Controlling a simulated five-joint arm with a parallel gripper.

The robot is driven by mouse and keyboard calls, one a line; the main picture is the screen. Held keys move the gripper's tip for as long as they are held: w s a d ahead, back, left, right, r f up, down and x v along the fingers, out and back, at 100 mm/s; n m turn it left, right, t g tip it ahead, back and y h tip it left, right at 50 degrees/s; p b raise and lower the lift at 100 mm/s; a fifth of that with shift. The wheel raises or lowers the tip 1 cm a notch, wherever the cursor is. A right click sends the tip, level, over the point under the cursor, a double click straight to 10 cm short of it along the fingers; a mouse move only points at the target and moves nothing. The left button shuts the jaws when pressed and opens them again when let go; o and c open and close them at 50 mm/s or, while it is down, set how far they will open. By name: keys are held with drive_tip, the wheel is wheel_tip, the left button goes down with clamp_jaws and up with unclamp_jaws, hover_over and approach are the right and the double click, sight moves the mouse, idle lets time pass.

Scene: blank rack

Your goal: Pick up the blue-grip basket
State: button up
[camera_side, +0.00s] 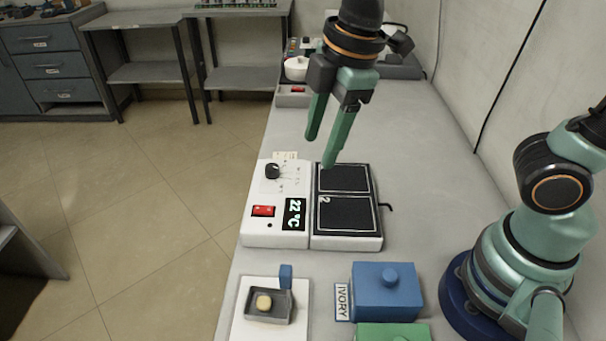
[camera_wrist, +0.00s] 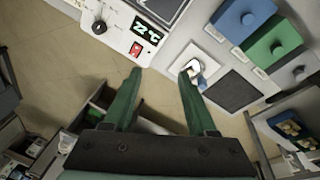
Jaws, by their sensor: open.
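The blue-grip basket (camera_side: 281,306) is a small grey open tray with an upright blue grip (camera_side: 286,276) at its back right. It sits on a white plate at the front of the bench and holds a pale yellow blank (camera_side: 264,302). In the wrist view the basket area (camera_wrist: 193,68) shows just beyond the right finger, partly hidden. My gripper (camera_side: 320,152) is open and empty, above the two-plate heater, behind and above the basket and apart from it. Its two green fingers also show in the wrist view (camera_wrist: 159,73).
A white heater (camera_side: 257,232) with a red switch, a 22 °C display and two black plates (camera_side: 346,213) lies between gripper and basket. A blue lidded box (camera_side: 386,292) labelled IVORY and a green one (camera_side: 392,333) stand right of the basket.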

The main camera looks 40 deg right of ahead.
sight(285, 270)
drive_tip(key=s+a+f+n+g+h, duration=0.1)
drive_tip(key=s+a+n, duration=0.1)
drive_tip(key=a+n, duration=0.4)
drive_tip(key=s+a+f+n+g, duration=0.1)
drive_tip(key=s+a+f+n, duration=0.15)
drive_tip(key=a+n, duration=0.3)
drive_tip(key=f, duration=0.6)
drive_tip(key=shift+s+a, duration=0.15)
drive_tip(key=shift+s, duration=0.15)
drive_tip(key=shift+s+a+f, duration=0.1)
drive_tip(key=shift+f, duration=1.2)
drive_tip(key=shift+s+f, duration=0.1)
drive_tip(key=shift+f, duration=1.15)
clamp_jaws()
